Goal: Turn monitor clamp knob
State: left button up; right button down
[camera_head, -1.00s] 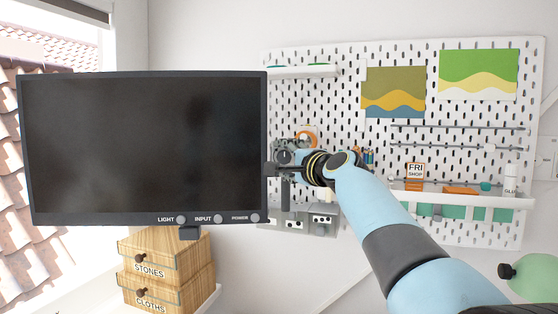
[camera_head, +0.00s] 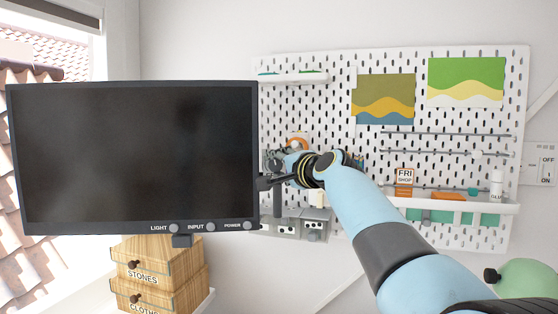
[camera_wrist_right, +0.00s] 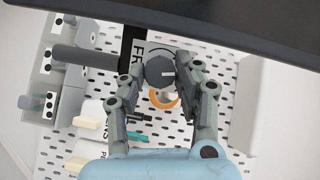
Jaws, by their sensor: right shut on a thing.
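In the head view my right gripper (camera_head: 282,168) is just right of the monitor (camera_head: 135,155), in front of the pegboard. There the gripper and wrist hide much of the clamp, and the knob is hard to make out. The monitor is black-screened and upright. My left gripper is out of view.
The white pegboard (camera_head: 340,100) fills the back, with a shelf (camera_head: 460,203) carrying small items. Wooden drawers (camera_head: 158,270) stand below the monitor. A pale green rounded thing (camera_head: 530,280) is at the lower right. A window is at the left.

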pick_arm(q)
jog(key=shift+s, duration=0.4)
pick_arm(e)
jog(key=shift+f, duration=0.1)
jog(key=c, duration=0.9)
grip_release()
jog(key=shift+c, duration=0.2)
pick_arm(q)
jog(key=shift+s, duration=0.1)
